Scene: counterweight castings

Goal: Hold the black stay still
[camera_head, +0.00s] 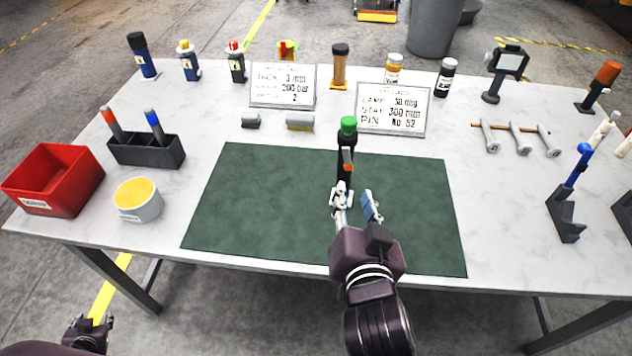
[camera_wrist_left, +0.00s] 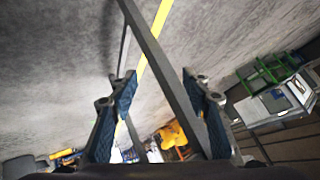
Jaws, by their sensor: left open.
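The black stay (camera_head: 345,165), as I take it, is a dark upright piece with a green cap and a small orange part. It stands at the top middle of the green mat (camera_head: 240,200). My right gripper (camera_head: 356,203) is just in front of it, with fingers apart and a gap between them. The stay's lower end is partly hidden behind a finger, so contact cannot be told. My left gripper (camera_head: 92,330) is low at the left, off the table. In the left wrist view, its blue-padded fingers (camera_wrist_left: 160,100) are open with nothing held.
A red bin (camera_head: 52,178), a yellow-filled cup (camera_head: 138,200) and a black pen holder (camera_head: 146,151) stand at the left. Two sign cards (camera_head: 283,86) (camera_head: 392,109) stand behind the mat. A blue-topped black stand (camera_head: 566,212) is at the right. Most of the mat is bare.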

